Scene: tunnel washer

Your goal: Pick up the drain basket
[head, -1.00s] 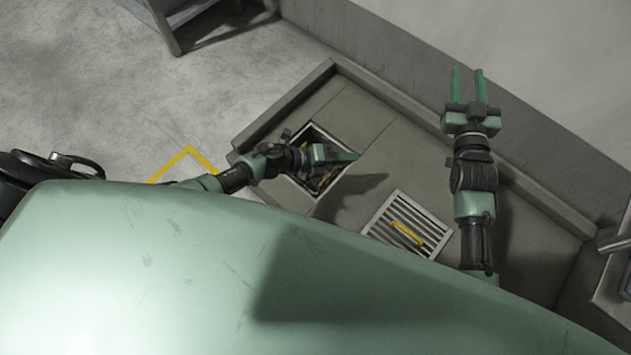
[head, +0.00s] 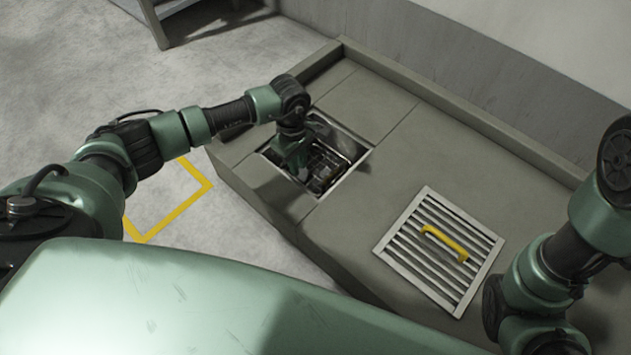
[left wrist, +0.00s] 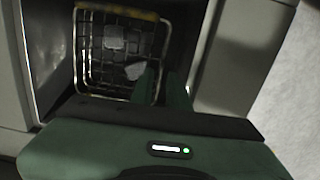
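The drain basket (head: 328,168) is a dark wire basket inside a square opening in the grey platform. In the left wrist view the wire basket (left wrist: 112,48) shows with a yellow bar (left wrist: 118,12) along its top edge and pale scraps inside. My left gripper (head: 300,165) reaches down into the opening at the basket's left side. In the left wrist view its two green fingers (left wrist: 163,88) are apart, at the basket's right side wall. I cannot tell whether they touch the wires. My right gripper is out of view.
A slatted grate (head: 440,250) with a yellow handle (head: 443,244) lies on the platform (head: 400,165) right of the opening. A raised kerb (head: 450,113) runs along the back. A yellow floor marking (head: 180,208) lies left of the platform.

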